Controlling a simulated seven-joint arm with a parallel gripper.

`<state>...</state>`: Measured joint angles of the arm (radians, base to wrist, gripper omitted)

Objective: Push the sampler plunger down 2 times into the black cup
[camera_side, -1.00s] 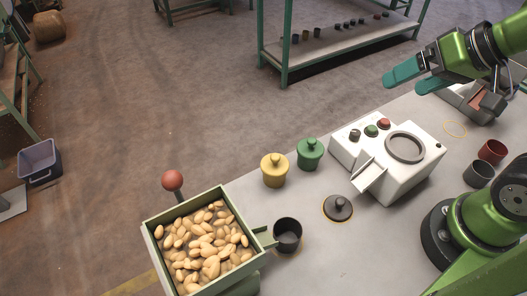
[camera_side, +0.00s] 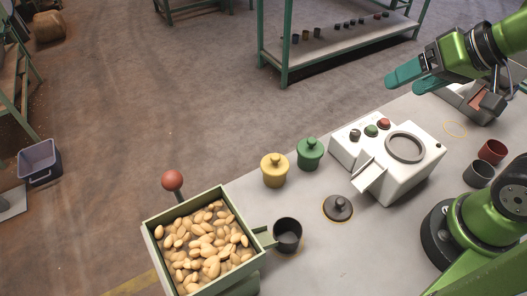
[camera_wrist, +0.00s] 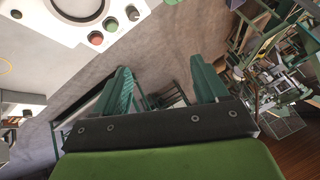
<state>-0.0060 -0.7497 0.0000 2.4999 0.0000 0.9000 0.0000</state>
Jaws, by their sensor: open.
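The hopper (camera_side: 152,222) is a green-rimmed box full of pale nuts at the lower left of the side view. A red ball knob (camera_side: 172,180) on a dark rod stands up at its back edge; it looks like the sampler plunger. The black cup (camera_side: 288,236) stands upright at the end of the hopper's spout, and its inside looks dark. My gripper (camera_side: 412,80) is open and empty at the upper right, high above the bench and far from the knob. Its teal fingers also show apart in the wrist view (camera_wrist: 165,88).
A white machine (camera_side: 400,172) with buttons and a round ring stands mid-bench. Yellow (camera_side: 274,172) and green (camera_side: 310,155) lidded pots and a dark round lid (camera_side: 338,208) lie between it and the hopper. Red (camera_side: 492,151) and dark grey (camera_side: 478,174) cups are at right.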

